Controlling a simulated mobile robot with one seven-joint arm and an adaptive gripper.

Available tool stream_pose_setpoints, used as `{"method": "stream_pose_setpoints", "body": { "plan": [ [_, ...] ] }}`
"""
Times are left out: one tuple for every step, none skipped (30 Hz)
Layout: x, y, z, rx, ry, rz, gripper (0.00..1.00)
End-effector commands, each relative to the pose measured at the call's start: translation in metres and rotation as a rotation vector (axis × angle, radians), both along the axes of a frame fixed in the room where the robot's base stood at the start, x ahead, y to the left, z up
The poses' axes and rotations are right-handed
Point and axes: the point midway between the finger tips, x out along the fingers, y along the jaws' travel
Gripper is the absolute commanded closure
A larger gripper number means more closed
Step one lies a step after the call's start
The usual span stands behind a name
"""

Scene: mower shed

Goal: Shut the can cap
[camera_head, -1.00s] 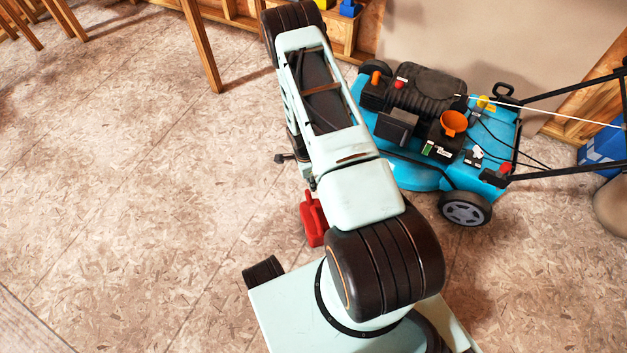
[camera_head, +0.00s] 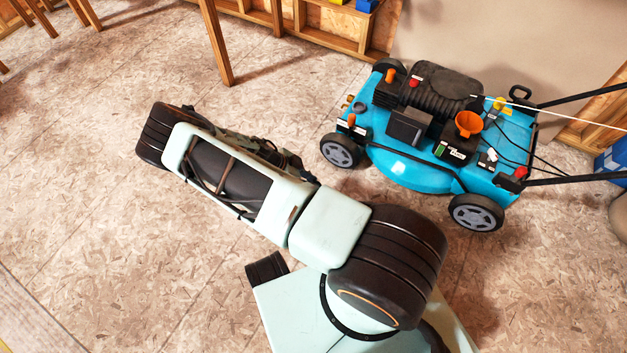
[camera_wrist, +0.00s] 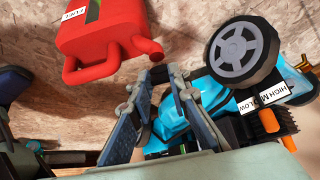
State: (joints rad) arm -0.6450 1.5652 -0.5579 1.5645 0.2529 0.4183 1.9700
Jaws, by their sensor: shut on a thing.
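The red fuel can (camera_wrist: 98,38) is at the upper left of the wrist view, with its handle and short spout (camera_wrist: 148,47) showing. In the head view my arm hides it. My gripper (camera_wrist: 169,74) is just below the spout in the wrist view, its fingers close together. They are shut on a small dark thing at the tips, seemingly the can cap, though it is mostly hidden. I cannot tell whether it touches the spout.
The blue mower (camera_head: 405,165) stands to the right of my arm, with an orange funnel (camera_head: 468,124) on top. Its wheel (camera_wrist: 243,50) is close to my gripper. Wooden shelving (camera_head: 300,30) lines the back.

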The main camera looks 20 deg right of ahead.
Motion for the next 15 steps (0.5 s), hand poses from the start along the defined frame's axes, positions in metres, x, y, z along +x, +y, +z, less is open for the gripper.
{"method": "stream_pose_setpoints", "body": {
  "plan": [
    [0.0, 0.003, -0.003, -0.032, 0.005, 0.009, 1.0],
    [0.0, 0.004, -0.004, -0.051, 0.007, 0.009, 1.0],
    [0.0, 0.005, -0.005, -0.074, 0.01, 0.009, 1.0],
    [0.0, 0.006, -0.005, -0.095, 0.014, 0.009, 1.0],
    [0.001, 0.007, -0.006, -0.114, 0.015, 0.01, 1.0],
    [0.001, 0.008, -0.007, -0.141, 0.019, 0.01, 1.0],
    [0.001, 0.009, -0.008, -0.161, 0.021, 0.009, 1.0],
    [0.001, 0.01, -0.009, -0.179, 0.024, 0.009, 1.0],
    [0.002, 0.011, -0.01, -0.206, 0.025, 0.008, 1.0],
    [0.001, 0.012, -0.011, -0.225, 0.029, 0.008, 1.0],
    [0.001, 0.013, -0.012, -0.242, 0.03, 0.006, 1.0],
    [0.002, 0.013, -0.013, -0.266, 0.033, 0.006, 1.0],
    [0.001, 0.014, -0.013, -0.282, 0.036, 0.005, 1.0],
    [0.001, 0.015, -0.014, -0.298, 0.038, 0.006, 1.0],
    [0.001, 0.016, -0.015, -0.318, 0.04, 0.005, 1.0]
  ]
}}
